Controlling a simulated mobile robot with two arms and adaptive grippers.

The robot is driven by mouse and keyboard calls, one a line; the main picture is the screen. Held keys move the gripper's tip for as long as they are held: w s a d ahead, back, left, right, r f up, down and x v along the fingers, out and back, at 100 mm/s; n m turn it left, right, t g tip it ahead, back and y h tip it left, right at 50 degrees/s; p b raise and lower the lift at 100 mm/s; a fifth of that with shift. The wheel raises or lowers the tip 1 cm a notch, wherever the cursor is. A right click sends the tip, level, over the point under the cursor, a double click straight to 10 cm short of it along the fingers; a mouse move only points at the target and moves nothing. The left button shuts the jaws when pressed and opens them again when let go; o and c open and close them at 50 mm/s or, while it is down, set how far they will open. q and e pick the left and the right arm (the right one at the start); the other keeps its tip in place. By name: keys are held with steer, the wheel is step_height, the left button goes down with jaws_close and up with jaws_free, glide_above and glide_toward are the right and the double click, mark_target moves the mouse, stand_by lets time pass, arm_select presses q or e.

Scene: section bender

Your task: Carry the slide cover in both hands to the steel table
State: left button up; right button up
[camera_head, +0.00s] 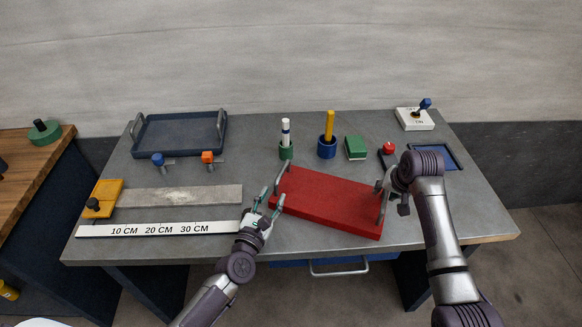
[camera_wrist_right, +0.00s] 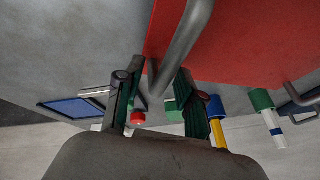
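The slide cover (camera_head: 330,203) is a red slab with a grey bar handle at each end. It lies slightly askew over the front middle of the grey steel table (camera_head: 232,173), apparently resting on it. My left gripper (camera_head: 268,203) is at the cover's left end, fingers spread, just in front of the left handle (camera_head: 283,180). My right gripper (camera_head: 384,186) is at the right end, partly hidden by its wrist. In the right wrist view my right gripper (camera_wrist_right: 160,100) has its fingers apart, with the cover's handle (camera_wrist_right: 178,50) reaching between them; a gap shows.
Behind the cover stand a green cup (camera_head: 286,152), blue cup (camera_head: 327,147), green block (camera_head: 356,148) and red button (camera_head: 389,149). A blue tray (camera_head: 180,135) is at back left. A grey bar (camera_head: 180,195) and white ruler (camera_head: 160,228) lie left of my left gripper.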

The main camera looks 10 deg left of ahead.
arm_select(q)
steer(key=shift+s+a+r, duration=0.1)
steer(key=shift+s, duration=0.15)
arm_select(e)
steer(key=shift+w+a, duration=0.1)
steer(key=shift+r, duration=0.15)
arm_select(q)
steer(key=shift+w+r, duration=0.1)
steer(key=shift+r, duration=0.1)
arm_select(e)
steer(key=v, duration=1.2)
arm_select(q)
steer(key=shift+d, duration=0.2)
